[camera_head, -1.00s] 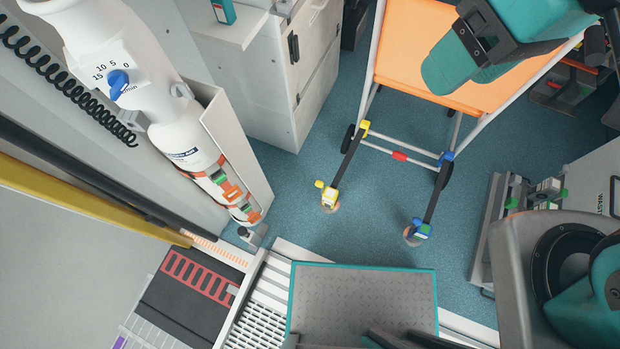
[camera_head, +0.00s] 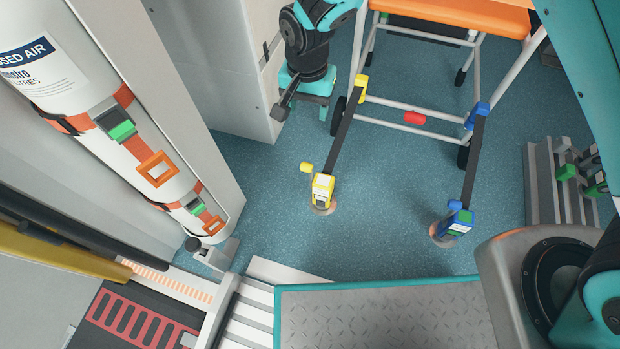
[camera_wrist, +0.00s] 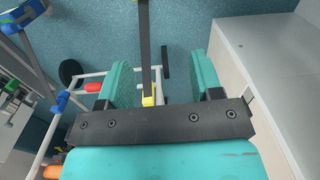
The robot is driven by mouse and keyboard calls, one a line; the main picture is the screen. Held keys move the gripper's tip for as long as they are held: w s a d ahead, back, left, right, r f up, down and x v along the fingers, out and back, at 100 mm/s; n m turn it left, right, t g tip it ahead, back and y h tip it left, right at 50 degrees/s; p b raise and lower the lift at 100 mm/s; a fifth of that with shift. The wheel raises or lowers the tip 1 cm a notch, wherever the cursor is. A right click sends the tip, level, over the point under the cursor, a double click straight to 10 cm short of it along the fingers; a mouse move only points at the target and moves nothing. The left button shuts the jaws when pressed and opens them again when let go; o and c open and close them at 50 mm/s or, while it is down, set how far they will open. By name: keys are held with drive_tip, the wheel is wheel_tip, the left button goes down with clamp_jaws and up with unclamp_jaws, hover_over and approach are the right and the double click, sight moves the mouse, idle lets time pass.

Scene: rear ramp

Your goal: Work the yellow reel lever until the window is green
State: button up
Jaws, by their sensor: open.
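The yellow reel (camera_head: 322,188) stands on the floor, and its yellow lever (camera_head: 306,168) sticks out to its upper left. A pale face shows on the reel, but the window's colour is too small to tell. A black strap (camera_head: 343,135) runs from the reel up to a yellow clip (camera_head: 361,87) on the orange-topped frame. My gripper (camera_head: 306,88) is beyond the reel and lever in the head view, apart from them. In the wrist view, its teal jaws (camera_wrist: 162,75) are open, with the strap and yellow clip showing between them.
A blue reel (camera_head: 455,224) with its own strap stands to the right. The wheeled frame (camera_head: 413,118) has an orange top. A white cabinet (camera_head: 215,70) is at left, near my gripper. A grey, teal-edged plate (camera_head: 385,315) lies in front. Blue floor between is clear.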

sight(307, 164)
drive_tip(key=shift+m, duration=0.3)
drive_tip(key=f+b, duration=0.3)
drive_tip(key=f, duration=0.4)
drive_tip(key=f+b, duration=0.3)
drive_tip(key=f, duration=0.5)
drive_tip(key=f+b, duration=0.4)
drive_tip(key=f, duration=0.4)
drive_tip(key=shift+w+a+f, duration=0.1)
drive_tip(key=shift+w+a, duration=0.1)
drive_tip(key=shift+a, duration=0.2)
clamp_jaws()
drive_tip(key=shift+a, duration=0.1)
